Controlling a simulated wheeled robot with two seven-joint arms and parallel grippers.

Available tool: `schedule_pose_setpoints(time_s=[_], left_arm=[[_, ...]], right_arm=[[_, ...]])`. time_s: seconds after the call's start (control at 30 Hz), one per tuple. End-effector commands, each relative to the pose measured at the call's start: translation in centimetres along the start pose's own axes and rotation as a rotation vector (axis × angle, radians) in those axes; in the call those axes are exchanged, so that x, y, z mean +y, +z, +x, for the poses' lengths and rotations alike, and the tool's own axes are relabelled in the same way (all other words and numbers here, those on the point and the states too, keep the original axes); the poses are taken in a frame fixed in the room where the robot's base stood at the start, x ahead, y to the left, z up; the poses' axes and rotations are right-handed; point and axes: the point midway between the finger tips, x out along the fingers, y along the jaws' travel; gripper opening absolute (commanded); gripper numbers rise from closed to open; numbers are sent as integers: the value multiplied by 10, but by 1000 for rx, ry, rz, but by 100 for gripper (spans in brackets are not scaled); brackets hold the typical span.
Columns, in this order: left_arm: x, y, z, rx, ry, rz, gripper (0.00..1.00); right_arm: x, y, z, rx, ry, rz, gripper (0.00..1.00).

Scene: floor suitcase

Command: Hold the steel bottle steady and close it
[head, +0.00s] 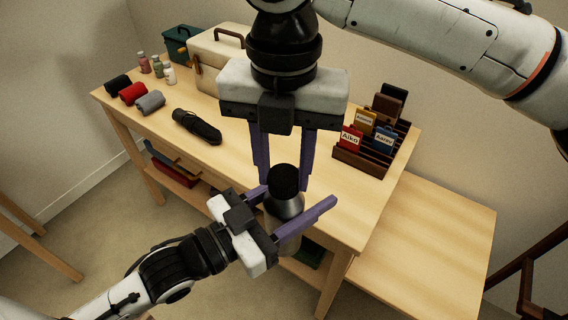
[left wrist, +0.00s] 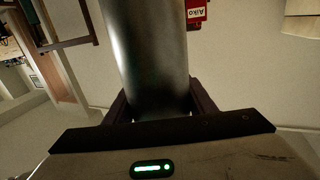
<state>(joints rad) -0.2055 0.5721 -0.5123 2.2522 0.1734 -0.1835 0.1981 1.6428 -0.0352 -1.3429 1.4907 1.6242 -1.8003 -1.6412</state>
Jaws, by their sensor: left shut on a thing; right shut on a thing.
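The steel bottle (head: 286,208) stands upright in front of the table's front edge. In the left wrist view its grey metal body (left wrist: 148,50) fills the middle. My left gripper (head: 302,194) is shut on the bottle body from the lower left; its fingers also show in the left wrist view (left wrist: 160,106). A black cap (head: 285,177) is at the bottle's top, in line with it. My right gripper (head: 283,187) points straight down from above and is shut on the cap, one finger on each side. Whether the cap is screwed down cannot be told.
The wooden table (head: 232,150) holds a black folded umbrella (head: 196,126), rolled cloths (head: 133,93), small bottles (head: 157,66), a cream case (head: 213,55) and a tag rack (head: 362,158). A lower wooden bench (head: 430,245) at the right is clear.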

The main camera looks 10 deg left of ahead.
Motion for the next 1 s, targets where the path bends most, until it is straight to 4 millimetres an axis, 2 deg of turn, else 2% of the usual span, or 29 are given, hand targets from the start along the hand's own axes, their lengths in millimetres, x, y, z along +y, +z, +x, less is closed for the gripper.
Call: schedule_pose_setpoints(time_s=[0.17, 1.0], left_arm=[[0, -1, 0, 2, 0, 0, 0], [0, -1, 0, 2, 0, 0, 0]], right_arm=[[1, 0, 0, 2, 2, 179, 7], [1, 0, 1, 2, 1, 2102, 7]])
